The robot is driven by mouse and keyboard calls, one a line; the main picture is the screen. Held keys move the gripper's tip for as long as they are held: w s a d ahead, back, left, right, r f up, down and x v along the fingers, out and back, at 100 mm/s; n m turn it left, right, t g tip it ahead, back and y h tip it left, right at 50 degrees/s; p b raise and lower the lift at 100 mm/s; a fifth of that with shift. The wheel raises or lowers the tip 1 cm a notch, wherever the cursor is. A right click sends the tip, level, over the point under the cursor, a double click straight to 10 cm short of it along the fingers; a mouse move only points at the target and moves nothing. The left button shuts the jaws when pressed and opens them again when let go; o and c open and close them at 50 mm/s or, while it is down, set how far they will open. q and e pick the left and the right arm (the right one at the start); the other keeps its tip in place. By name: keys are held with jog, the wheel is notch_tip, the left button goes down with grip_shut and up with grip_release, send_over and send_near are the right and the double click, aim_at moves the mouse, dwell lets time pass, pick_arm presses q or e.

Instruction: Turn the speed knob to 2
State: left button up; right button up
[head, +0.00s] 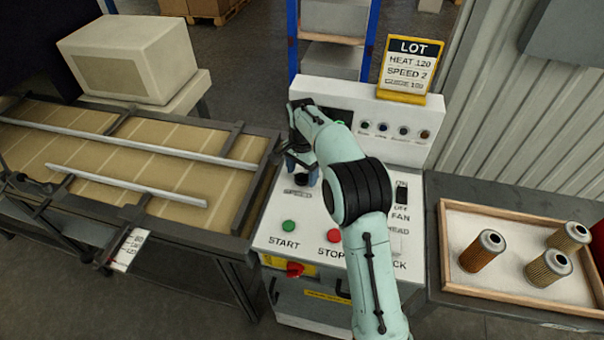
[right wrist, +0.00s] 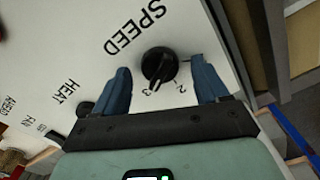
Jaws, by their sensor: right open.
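The black speed knob (right wrist: 159,64) sits on the white panel below the printed word SPEED in the right wrist view. The marks 2 and 3 show beside it; a short white line lies near the 3, and I cannot tell exactly where the knob points. My right gripper (right wrist: 161,68) is open, with one blue finger on each side of the knob and a visible gap to each. In the head view my right gripper (head: 301,168) is over the left part of the machine panel, partly covering the knob (head: 301,179). My left gripper is not in view.
The LOT card (head: 407,68) reads HEAT 120, SPEED 2. START (head: 289,226) and STOP (head: 334,236) buttons and a red knob (head: 295,269) sit nearer the front. A conveyor (head: 110,165) is left; a tray (head: 450,225) with three filter cartridges is right. Another black knob (right wrist: 85,109) is beside HEAT.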

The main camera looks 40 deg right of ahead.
jog(key=shift+f, duration=0.25)
jog(key=c, duration=1.1)
